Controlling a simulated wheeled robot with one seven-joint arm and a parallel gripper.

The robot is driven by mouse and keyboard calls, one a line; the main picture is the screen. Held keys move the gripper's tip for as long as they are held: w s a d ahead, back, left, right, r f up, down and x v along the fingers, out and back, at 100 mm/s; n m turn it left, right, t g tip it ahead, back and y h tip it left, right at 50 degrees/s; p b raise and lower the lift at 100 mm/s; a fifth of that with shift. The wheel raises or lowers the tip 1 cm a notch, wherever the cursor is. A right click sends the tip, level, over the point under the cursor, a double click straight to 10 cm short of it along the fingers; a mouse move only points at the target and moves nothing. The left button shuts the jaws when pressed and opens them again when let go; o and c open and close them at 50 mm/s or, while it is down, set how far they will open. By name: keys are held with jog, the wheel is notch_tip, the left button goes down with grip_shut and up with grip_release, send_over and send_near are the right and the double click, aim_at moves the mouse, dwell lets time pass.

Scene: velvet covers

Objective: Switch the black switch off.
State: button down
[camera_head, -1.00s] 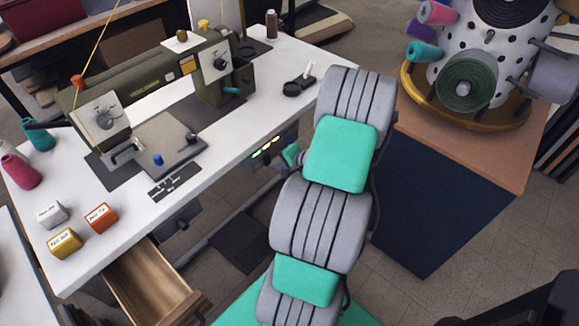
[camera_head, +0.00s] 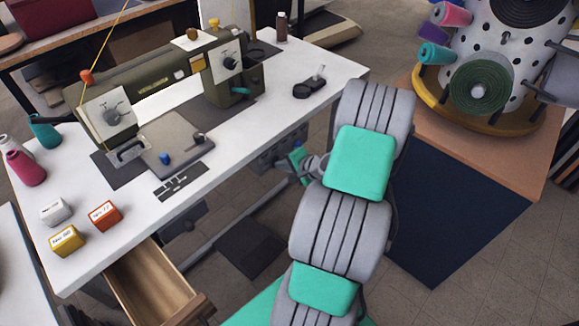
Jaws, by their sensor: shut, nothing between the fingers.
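A dark control panel (camera_head: 268,158) hangs under the right front edge of the white table, and no lit lamps show on it. I cannot make out a separate black switch on it; it is small and partly covered by my arm. My gripper (camera_head: 287,164) is at the panel's right side, shut and empty, its tips largely hidden by my arm's teal and grey links. I cannot tell whether it touches the panel. A small black object (camera_head: 304,91) with a pale upright piece lies on the table top, apart from my gripper.
An olive sewing machine (camera_head: 165,85) stands on the white table (camera_head: 240,135). Labelled boxes (camera_head: 66,241) and thread spools (camera_head: 25,168) are at the left. An open wooden drawer (camera_head: 150,285) juts out below. A round thread stand (camera_head: 465,105) stands at the right.

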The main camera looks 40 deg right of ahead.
jog(key=shift+w+r+p, duration=0.25)
jog(key=shift+r+p, duration=0.1)
jog(key=shift+r, duration=0.15)
jog(key=shift+w+r+p, duration=0.2)
jog(key=shift+r+p, duration=0.15)
jog(key=shift+r, duration=0.1)
jog(key=shift+d+r, duration=0.1)
jog(key=s+f+p+v, duration=0.1)
jog(key=v, duration=1.2)
jog(key=shift+s+f, duration=0.1)
jog(key=shift+f, duration=0.05)
